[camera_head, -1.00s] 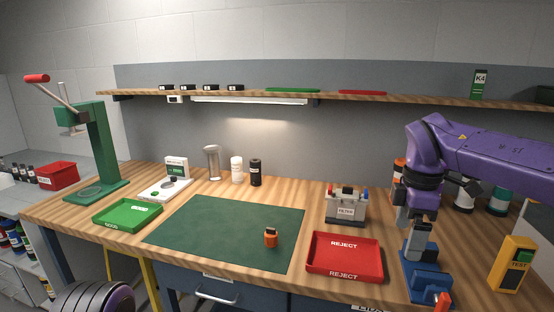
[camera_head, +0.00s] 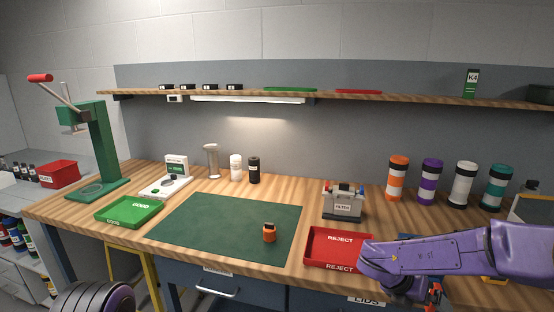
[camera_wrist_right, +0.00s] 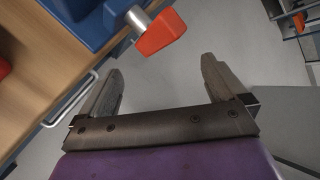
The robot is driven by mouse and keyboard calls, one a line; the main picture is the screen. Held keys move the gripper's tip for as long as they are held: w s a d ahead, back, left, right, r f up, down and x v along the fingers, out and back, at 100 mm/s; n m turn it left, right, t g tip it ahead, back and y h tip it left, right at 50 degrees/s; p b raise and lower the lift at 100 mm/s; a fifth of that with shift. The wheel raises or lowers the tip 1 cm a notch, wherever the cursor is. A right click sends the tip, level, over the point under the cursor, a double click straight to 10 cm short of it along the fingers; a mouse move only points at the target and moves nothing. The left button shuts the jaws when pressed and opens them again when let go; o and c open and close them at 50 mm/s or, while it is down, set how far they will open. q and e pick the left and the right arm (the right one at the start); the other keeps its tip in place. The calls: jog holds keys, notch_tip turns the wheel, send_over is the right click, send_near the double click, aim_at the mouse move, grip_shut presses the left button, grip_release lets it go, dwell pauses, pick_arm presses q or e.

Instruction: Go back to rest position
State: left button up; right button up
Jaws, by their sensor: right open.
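My right arm comes in from the right in the head view and crosses low over the table's right front part. My right gripper (camera_wrist_right: 160,85) shows in the right wrist view with its two fingers apart and nothing between them, over grey floor. In that view the blue fixture (camera_wrist_right: 92,22) with its red-orange handle (camera_wrist_right: 158,32) stands at the table edge just beyond the fingers, not held. In the head view the arm covers most of that fixture. My left gripper is not in view.
A red reject tray (camera_head: 322,262) lies beside my right arm. A green mat (camera_head: 215,225) bears a small orange-and-black part (camera_head: 269,233). A green tray (camera_head: 128,223) and green press (camera_head: 98,145) stand left. Several cylinders, one orange (camera_head: 397,178), stand at the back right.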

jog(key=s+f+n+t, duration=0.3)
jog(key=s+f+n, duration=0.2)
jog(key=f+n, duration=0.5)
jog(key=s+f+n+t, duration=0.2)
jog(key=s+f+n, duration=0.3)
jog(key=f+n, duration=0.45)
jog(key=s+a+f+n+y, duration=0.1)
jog(key=s+f+n, duration=0.1)
jog(key=s+n, duration=0.4)
jog(key=s+a+f+n+g+y, duration=0.1)
jog(key=s+f+n+y, duration=0.1)
jog(key=s+n, duration=0.4)
jog(key=s+a+f+n+y, duration=0.1)
jog(key=s+f+n+y, duration=0.1)
jog(key=s+n, duration=0.4)
jog(key=s+f, duration=0.1)
jog(key=s, duration=0.1)
jog(key=shift+s+a+n+g, duration=0.35)
jog(key=shift+s+a+g, duration=0.05)
jog(key=shift+c, duration=0.3)
